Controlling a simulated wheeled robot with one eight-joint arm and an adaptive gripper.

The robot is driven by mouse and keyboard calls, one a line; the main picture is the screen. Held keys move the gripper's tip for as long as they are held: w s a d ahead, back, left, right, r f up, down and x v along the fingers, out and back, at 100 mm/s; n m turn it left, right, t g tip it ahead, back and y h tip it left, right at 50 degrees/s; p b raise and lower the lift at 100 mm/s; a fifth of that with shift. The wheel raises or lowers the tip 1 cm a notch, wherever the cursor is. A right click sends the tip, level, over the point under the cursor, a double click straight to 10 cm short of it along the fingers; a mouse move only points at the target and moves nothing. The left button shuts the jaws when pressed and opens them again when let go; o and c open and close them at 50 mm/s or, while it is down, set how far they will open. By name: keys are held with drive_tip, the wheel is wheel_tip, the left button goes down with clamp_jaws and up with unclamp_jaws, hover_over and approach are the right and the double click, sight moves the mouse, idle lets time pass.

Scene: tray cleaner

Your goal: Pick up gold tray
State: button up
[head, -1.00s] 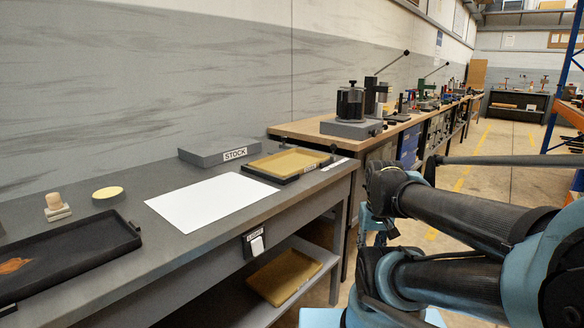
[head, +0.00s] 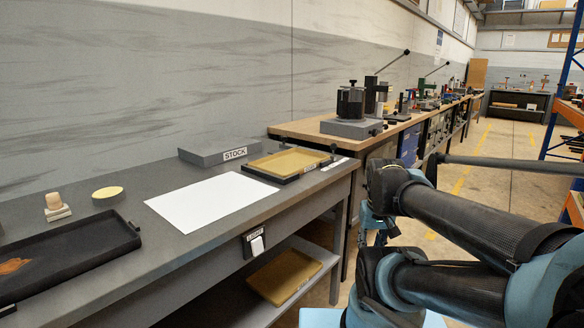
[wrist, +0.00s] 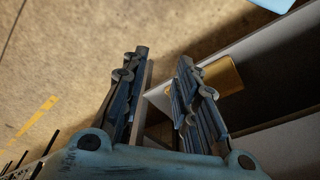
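A gold tray (head: 284,278) lies on the lower shelf under the grey bench. One end of a gold tray (wrist: 223,77), apparently this one, shows in the wrist view beside the right finger, jutting past the pale shelf edge. Another gold-coloured tray (head: 288,162) sits in a dark frame on the bench top near its right end. My gripper (wrist: 163,58) is open, with a clear gap between its fingers and nothing in it. The tray end lies to the right of the fingers, not between them; I cannot tell how far below it is.
A bench leg (head: 338,250) stands right of the shelf tray. Open floor (wrist: 60,60) lies left of the shelf.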

drive_tip(key=w+a+r+m+g, duration=0.1)
drive_tip(key=w+a+r+m, duration=0.3)
drive_tip(key=w+r, duration=0.9)
drive_tip(key=w+a+r+m+g, duration=0.15)
drive_tip(key=w+a+r, duration=0.45)
drive_tip(key=w+r, duration=0.65)
drive_tip(key=w+a+r+m, duration=0.2)
drive_tip(key=w+a+r, duration=0.2)
drive_tip(key=w+a, duration=0.4)
drive_tip(key=f, duration=0.3)
drive_tip(key=w+f, duration=0.1)
drive_tip(key=f, duration=0.3)
drive_tip(key=d+f, duration=0.1)
drive_tip(key=f, duration=0.3)
drive_tip(key=shift+w, duration=0.15)
drive_tip(key=shift+s+f, duration=0.2)
drive_tip(key=shift+f, duration=1.2)
drive_tip(key=shift+s+f, duration=0.15)
drive_tip(key=shift+f, duration=1.2)
clamp_jaws()
